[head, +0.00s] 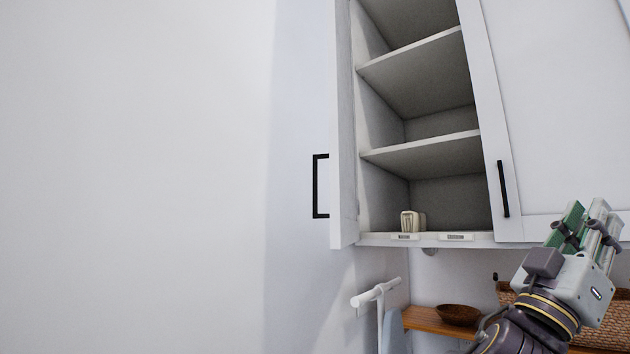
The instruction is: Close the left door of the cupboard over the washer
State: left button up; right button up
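The cupboard's left door (342,130) stands open. It is swung out toward me and seen nearly edge-on, with its black handle (316,186) on the left side. The cupboard (375,190) shows bare shelves behind the opening. My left gripper (588,212) is at the lower right, in front of the lower part of the closed right door (560,110). It is well to the right of the open door and touches neither the door nor its handle. Its fingers point up, and their gap is not clear from this angle. My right gripper is not in view.
A small cream object (412,221) sits on the cupboard floor near the front. Below are a white rail (375,291), a wooden shelf (425,321) with a brown bowl (458,314), and a woven basket (610,308). Open space lies left of the door, before the plain wall.

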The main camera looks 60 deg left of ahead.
aim_at(344, 217)
jog(key=i+l+u, duration=0.1)
jog(key=u, duration=0.35)
jog(key=l+u, duration=0.65)
jog(key=u, duration=0.3)
jog(key=l+u, duration=0.15)
jog(key=u, duration=0.15)
jog(key=i+l+u, duration=0.1)
jog(key=u, duration=0.2)
jog(key=i+l+u, duration=0.2)
jog(key=k+j, duration=0.1)
